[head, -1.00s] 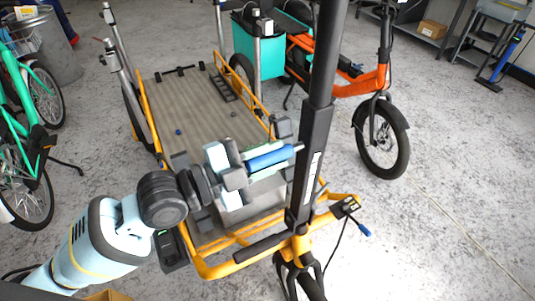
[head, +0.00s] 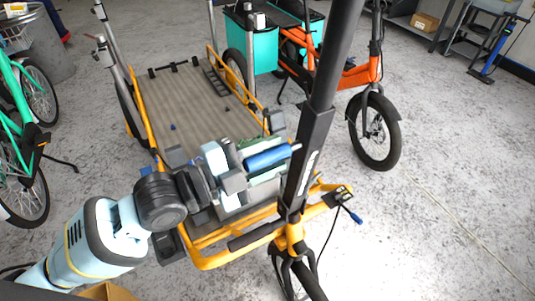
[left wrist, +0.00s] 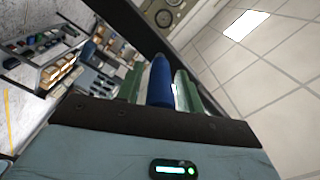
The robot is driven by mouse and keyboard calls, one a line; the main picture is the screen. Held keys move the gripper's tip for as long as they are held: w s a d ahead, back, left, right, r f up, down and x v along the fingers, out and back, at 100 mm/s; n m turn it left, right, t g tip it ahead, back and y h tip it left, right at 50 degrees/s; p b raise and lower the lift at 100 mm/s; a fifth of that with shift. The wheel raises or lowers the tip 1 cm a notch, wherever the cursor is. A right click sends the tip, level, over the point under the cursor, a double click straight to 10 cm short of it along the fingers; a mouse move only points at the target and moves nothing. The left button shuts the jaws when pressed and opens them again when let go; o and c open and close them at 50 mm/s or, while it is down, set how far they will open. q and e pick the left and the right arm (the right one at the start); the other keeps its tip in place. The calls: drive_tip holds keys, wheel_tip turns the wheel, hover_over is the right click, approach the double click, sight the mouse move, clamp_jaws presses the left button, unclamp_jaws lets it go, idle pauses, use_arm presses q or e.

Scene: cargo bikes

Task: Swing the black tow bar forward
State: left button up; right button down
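The black tow bar (head: 311,135) rises from the front of the yellow cargo bike frame and runs out of the top of the head view, leaning right. A blue grip (head: 268,158) sticks out from its side to the left. My left gripper (head: 259,161) has its green fingers on both sides of this grip and appears shut on it. In the left wrist view the blue grip (left wrist: 160,82) lies between the green fingers, with the dark bar (left wrist: 135,28) beyond it. The bar's upper end is out of the head view. My right gripper is not in view.
The wooden cargo bed (head: 190,105) lies behind the gripper. A front wheel (head: 297,279) is below the bar. An orange bike (head: 375,125) stands at the back right and a green bike (head: 22,150) at the left. The floor at the right is clear.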

sight(244, 167)
use_arm(q)
drive_tip(key=shift+o, duration=0.6)
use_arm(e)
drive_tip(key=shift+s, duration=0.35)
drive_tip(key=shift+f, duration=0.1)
use_arm(q)
drive_tip(key=shift+s+a+f, duration=0.1)
drive_tip(key=shift+a, duration=0.1)
drive_tip(key=b+v, duration=0.1)
drive_tip(key=v, duration=0.5)
drive_tip(key=shift+s+a, duration=0.45)
drive_tip(key=shift+a, duration=0.1)
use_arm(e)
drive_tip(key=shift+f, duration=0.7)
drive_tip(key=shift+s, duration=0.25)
